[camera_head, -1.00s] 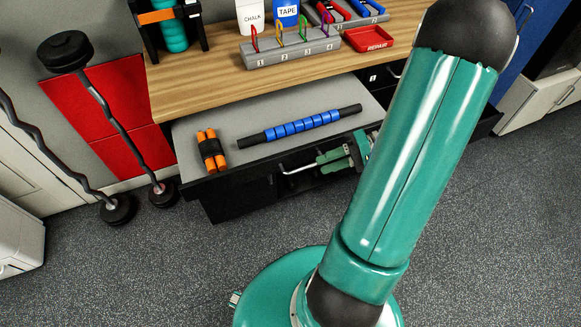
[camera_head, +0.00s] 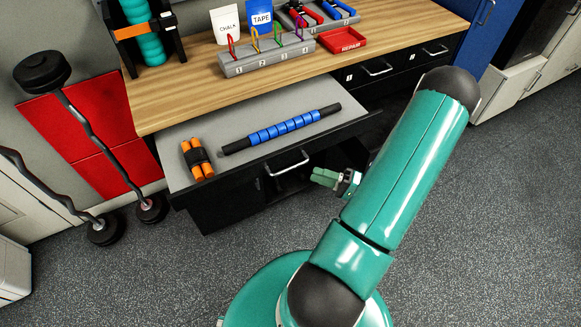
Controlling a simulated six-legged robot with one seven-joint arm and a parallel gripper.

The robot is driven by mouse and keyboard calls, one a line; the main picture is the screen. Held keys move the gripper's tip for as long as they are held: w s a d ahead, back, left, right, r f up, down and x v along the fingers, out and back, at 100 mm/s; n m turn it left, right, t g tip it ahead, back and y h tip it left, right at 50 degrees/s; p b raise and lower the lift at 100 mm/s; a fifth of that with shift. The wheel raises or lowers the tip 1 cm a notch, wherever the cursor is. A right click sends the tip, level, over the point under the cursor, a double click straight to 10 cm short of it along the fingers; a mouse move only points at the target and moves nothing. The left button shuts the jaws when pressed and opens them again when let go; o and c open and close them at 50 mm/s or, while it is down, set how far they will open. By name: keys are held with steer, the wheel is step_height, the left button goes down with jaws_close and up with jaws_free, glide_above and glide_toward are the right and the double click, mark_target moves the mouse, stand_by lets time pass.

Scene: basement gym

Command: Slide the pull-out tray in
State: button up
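The pull-out tray (camera_head: 225,131) is a grey board with a black front, sticking out from under the wooden worktop. Its silver bar handle (camera_head: 288,164) is on the front face. On the tray lie a blue-beaded black roller stick (camera_head: 284,130) and a pair of orange sticks bound with black (camera_head: 197,159). My gripper (camera_head: 322,178), with green fingers, is just right of the handle and apart from it in the picture, in front of the tray. The fingers are small and look close together; whether they are open or shut is unclear.
Two closed drawers with handles (camera_head: 377,69) are right of the tray. The worktop (camera_head: 185,95) holds a grey numbered rack (camera_head: 267,56), a red repair tray (camera_head: 342,41), and chalk and tape packs. Barbells (camera_head: 90,130) stand at left. The speckled floor in front is clear.

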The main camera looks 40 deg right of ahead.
mark_target(292, 166)
steer(key=x, duration=0.9)
steer(key=shift+c, duration=0.2)
jaws_close()
